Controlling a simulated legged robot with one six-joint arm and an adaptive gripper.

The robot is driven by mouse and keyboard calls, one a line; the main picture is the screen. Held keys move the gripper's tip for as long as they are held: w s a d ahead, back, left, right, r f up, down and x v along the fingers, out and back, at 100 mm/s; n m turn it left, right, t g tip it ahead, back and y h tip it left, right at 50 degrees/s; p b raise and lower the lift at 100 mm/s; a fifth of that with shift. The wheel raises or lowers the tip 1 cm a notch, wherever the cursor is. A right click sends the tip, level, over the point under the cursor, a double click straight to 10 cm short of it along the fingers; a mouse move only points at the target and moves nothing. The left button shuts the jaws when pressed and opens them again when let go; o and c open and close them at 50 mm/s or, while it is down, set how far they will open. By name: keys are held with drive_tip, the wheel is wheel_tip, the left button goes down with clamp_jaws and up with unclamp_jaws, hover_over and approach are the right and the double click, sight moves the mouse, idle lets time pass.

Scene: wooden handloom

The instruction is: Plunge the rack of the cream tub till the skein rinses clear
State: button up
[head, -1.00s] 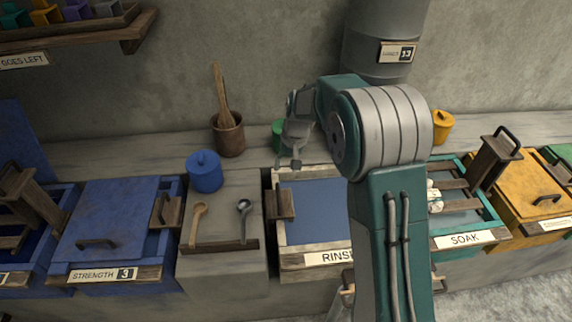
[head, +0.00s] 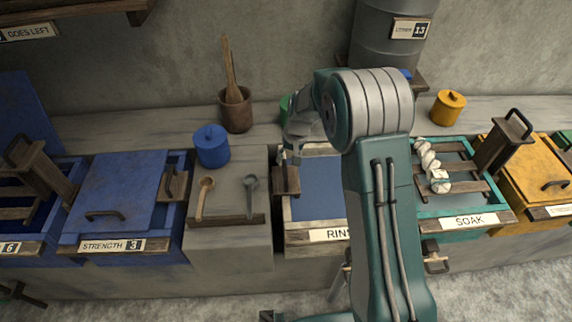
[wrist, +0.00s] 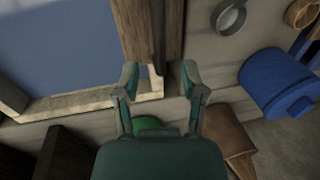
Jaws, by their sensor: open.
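The cream tub (head: 318,237), labelled with a partly hidden "RINS…", has a pale rim and a flat blue surface inside. A brown wooden block (head: 286,182) stands at its left edge; whether it belongs to the rack I cannot tell. My arm hides the tub's right side. The white skein (head: 432,168) lies on the rack of the teal SOAK tub (head: 470,222). My gripper (head: 288,158) is open just above and behind the block. In the wrist view my open gripper (wrist: 161,82) has its fingertips near the tub's corner and the wooden piece (wrist: 170,30).
A blue lidded pot (head: 212,147), a mortar with pestle (head: 235,108) and two spoons (head: 204,197) are left of the tub. A green pot (head: 285,108) is partly hidden behind my gripper. Blue tubs (head: 115,205) stand left, a yellow one (head: 540,175) right.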

sight(285, 168)
drive_tip(key=shift+a+f, duration=0.2)
drive_tip(key=shift+f, duration=0.7)
drive_tip(key=shift+a+f, duration=0.15)
drive_tip(key=shift+f, duration=0.75)
drive_tip(key=shift+c, duration=0.3)
clamp_jaws()
drive_tip(key=shift+r, duration=0.1)
wheel_tip(285, 168, up, 15)
drive_tip(key=shift+o, duration=0.3)
unclamp_jaws()
